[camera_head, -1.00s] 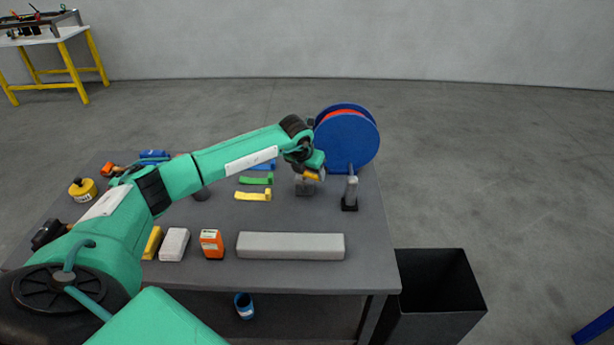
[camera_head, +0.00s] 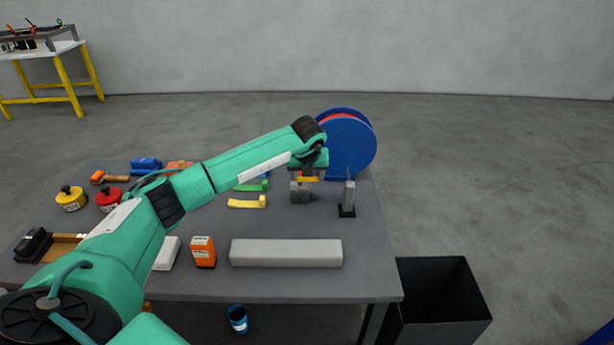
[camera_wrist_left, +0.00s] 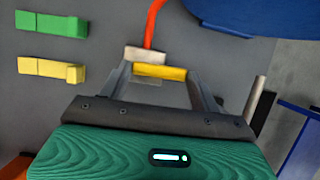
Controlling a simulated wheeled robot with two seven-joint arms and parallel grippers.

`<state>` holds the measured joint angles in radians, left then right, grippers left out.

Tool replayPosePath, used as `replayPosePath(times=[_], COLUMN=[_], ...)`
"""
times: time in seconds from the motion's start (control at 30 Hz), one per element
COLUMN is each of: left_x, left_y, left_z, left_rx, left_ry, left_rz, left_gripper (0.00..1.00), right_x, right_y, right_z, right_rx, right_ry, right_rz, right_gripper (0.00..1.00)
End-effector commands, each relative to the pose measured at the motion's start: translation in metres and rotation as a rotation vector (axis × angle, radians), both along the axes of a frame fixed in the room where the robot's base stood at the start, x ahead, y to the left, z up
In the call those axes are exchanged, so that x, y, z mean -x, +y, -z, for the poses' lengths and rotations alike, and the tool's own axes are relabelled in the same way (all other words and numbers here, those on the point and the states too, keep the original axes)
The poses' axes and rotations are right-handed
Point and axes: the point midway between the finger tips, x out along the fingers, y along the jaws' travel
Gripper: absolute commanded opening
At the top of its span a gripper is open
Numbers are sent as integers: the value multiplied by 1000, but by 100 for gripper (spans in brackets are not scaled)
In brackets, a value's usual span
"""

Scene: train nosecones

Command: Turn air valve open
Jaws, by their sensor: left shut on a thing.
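The air valve (camera_head: 301,191) is a small grey block on the table, near the blue hose reel. Its yellow handle (camera_wrist_left: 160,72) lies crosswise between the fingers in the left wrist view. My left gripper (camera_head: 307,177) reaches down over the valve from above and is shut on the yellow handle; it also shows in the left wrist view (camera_wrist_left: 162,76). A red hose (camera_wrist_left: 153,24) runs from the pale fitting beside the handle. The lower part of the valve is mostly hidden in the wrist view. My right gripper is not in view.
The blue reel (camera_head: 350,145) stands close behind the gripper. A grey post on a black base (camera_head: 347,200) is just right of the valve. Green and yellow pieces (camera_head: 247,202) lie left. A long grey block (camera_head: 286,253) lies in front. A black bin (camera_head: 440,300) stands right of the table.

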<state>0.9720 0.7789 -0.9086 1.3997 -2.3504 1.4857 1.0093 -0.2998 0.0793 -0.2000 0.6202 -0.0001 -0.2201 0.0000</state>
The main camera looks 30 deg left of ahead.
Motion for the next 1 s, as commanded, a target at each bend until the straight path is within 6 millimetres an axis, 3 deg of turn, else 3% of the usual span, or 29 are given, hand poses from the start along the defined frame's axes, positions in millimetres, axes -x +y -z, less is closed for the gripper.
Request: replayPosePath(times=[0.3,0.33,0.43,0.77,1.0], left_x=[0,0,0,1,11], left_y=[1,1,0,0,-8], left_z=[-1,-1,-1,-3,-35], left_rx=[1,1,1,0,0], left_ry=[-1,-1,-1,-1,-6], left_rz=[-4,-4,-3,-1,2], left_gripper=[41,67,85,85,85], right_x=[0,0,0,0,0], right_y=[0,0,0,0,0], right_z=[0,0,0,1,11], right_rx=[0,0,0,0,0], right_ry=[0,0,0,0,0], right_rz=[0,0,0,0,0], right_gripper=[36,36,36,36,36])
